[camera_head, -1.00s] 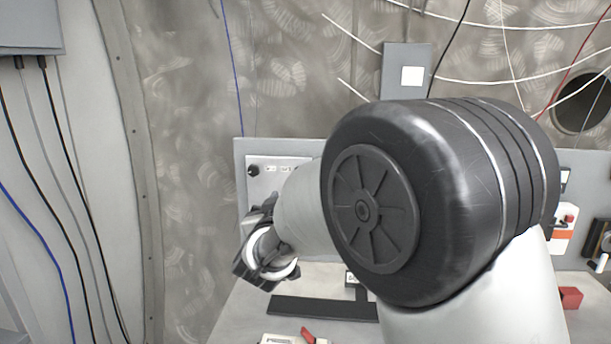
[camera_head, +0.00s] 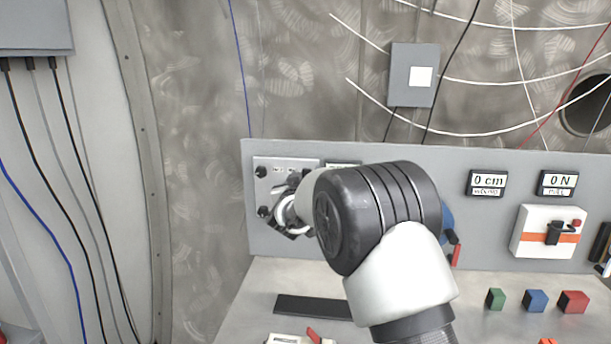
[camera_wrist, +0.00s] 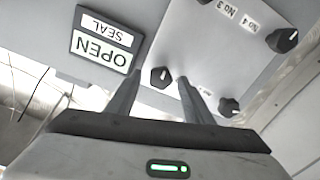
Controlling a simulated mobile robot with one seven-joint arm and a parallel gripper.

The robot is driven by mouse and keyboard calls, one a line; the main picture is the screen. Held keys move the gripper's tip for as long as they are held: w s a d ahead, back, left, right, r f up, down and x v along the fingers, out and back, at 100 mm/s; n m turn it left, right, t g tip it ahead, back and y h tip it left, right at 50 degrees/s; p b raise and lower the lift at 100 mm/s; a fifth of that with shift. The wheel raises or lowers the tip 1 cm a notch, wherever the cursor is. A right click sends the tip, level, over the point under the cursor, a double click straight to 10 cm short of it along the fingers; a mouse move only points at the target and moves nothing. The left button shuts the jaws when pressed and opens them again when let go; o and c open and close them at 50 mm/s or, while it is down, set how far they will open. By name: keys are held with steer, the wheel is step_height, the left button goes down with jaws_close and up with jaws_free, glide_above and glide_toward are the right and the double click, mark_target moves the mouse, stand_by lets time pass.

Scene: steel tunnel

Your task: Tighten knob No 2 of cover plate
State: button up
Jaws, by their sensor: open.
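The cover plate (camera_head: 271,164) is a light panel at the left end of the grey back panel. Two black knobs, an upper left one (camera_head: 262,171) and a lower left one (camera_head: 263,211), show in the head view; my arm hides its right part. In the wrist view, the plate (camera_wrist: 205,45) appears upside down with labels No 3 and No 4. My gripper (camera_wrist: 160,76) is open, its fingers on either side of a black knob (camera_wrist: 161,77), likely No 2; its label is not readable. Contact is unclear. My gripper also shows in the head view (camera_head: 284,195).
An OPEN SEAL display (camera_wrist: 105,40) sits beside the plate. Right along the panel are two displays (camera_head: 487,183) and a white box with an orange stripe (camera_head: 546,232). Green, blue and red blocks (camera_head: 535,300) and a dark flat strip (camera_head: 312,307) lie on the bench.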

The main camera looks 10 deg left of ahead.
steer(key=c, duration=1)
steer(key=shift+c, duration=0.2)
steer(key=shift+f+m+b, duration=0.15)
steer(key=shift+m+b, duration=0.25)
steer(key=shift+b, duration=0.1)
steer(key=shift+d+f+m+b, duration=0.1)
steer(key=shift+d+m+b, duration=0.05)
steer(key=shift+m+b, duration=3.2)
steer(key=shift+d+m+b, duration=0.1)
steer(key=shift+m+b, duration=2.05)
steer(key=shift+m, duration=2.3)
